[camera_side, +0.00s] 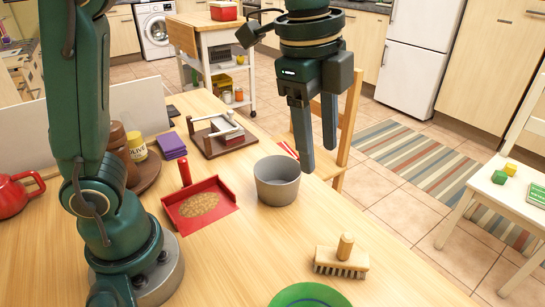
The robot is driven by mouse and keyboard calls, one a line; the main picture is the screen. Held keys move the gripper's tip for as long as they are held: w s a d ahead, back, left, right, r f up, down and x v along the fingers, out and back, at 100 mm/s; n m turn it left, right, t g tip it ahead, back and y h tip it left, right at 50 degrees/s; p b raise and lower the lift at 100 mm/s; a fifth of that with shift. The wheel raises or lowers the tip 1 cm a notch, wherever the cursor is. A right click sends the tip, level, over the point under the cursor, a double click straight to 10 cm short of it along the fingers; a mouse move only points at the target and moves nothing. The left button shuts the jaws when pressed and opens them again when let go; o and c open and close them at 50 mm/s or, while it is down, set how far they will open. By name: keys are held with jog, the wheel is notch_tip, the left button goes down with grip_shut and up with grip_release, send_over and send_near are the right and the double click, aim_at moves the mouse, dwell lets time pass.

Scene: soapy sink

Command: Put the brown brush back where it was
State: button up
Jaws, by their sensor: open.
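The brown brush (341,261) rests on the wooden table near the front edge, bristles down. It has a light wooden block, a short upright knob handle and dark bristles. My gripper (318,161) is open and empty, pointing down in the air, higher in the picture than the brush and well apart from it. Nothing hides the brush.
A grey pot (277,187) stands left of the space below my gripper. A red dustpan (222,187) holding brown crumbs lies left of it. A green plate (309,296) is close to the brush at the bottom edge. The table (410,290) is bare right of the brush.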

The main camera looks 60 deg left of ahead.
jog(key=s+a+f+n+t, duration=0.3)
jog(key=s+a+f+n, duration=0.2)
jog(key=n, duration=1)
jog(key=s+a, duration=0.3)
jog(key=s, duration=0.2)
jog(key=shift+s+t+y, duration=0.2)
jog(key=shift+t+y, duration=0.1)
jog(key=shift+t, duration=0.1)
